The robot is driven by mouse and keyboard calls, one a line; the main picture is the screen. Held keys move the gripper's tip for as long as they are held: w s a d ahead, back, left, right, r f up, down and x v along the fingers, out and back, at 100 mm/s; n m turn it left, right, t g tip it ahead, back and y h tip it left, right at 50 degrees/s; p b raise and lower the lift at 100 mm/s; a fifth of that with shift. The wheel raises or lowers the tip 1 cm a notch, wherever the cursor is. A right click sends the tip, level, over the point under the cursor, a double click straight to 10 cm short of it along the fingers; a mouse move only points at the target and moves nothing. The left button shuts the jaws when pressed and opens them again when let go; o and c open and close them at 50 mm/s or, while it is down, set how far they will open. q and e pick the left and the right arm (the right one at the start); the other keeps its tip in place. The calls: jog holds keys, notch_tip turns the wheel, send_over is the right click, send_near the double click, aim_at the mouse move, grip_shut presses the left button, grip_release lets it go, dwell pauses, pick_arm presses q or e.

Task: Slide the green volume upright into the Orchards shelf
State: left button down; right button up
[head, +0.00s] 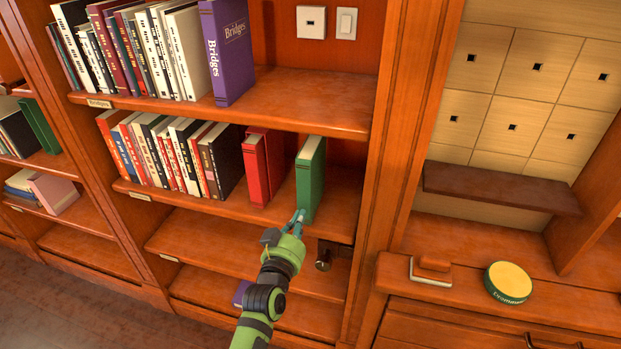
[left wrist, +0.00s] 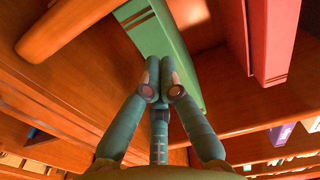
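The green volume (head: 311,177) stands upright on the second shelf (head: 337,200), spine outward, right of two red books with a gap between. Its spine (left wrist: 157,32) also shows in the left wrist view. My left gripper (head: 298,219) is at the lower part of the spine, in front of the shelf. Its fingertips (left wrist: 160,82) are together, up against or very close to the spine; I cannot tell if they touch. Nothing shows between them. The shelf's label (head: 140,196) is too small to read. My right gripper is not in view.
Red books (head: 256,167) stand left of the green volume, beside a row of mixed books (head: 165,150). A purple book (head: 228,50) stands on the shelf above, labelled Bridges. A dark metallic object (head: 325,258) is below the shelf edge. A wooden upright (head: 372,180) bounds the right side.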

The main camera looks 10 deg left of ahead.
aim_at(304, 207)
pick_arm(q)
jog(key=shift+w, duration=0.9)
jog(key=shift+w+d+b, duration=0.1)
jog(key=shift+w+b, duration=0.55)
jog(key=shift+w, duration=0.5)
jog(key=shift+s+r+p, duration=0.1)
jog(key=shift+s+p, duration=0.45)
jog(key=shift+p, duration=0.1)
jog(key=s+p, duration=0.3)
jog(key=s, duration=0.2)
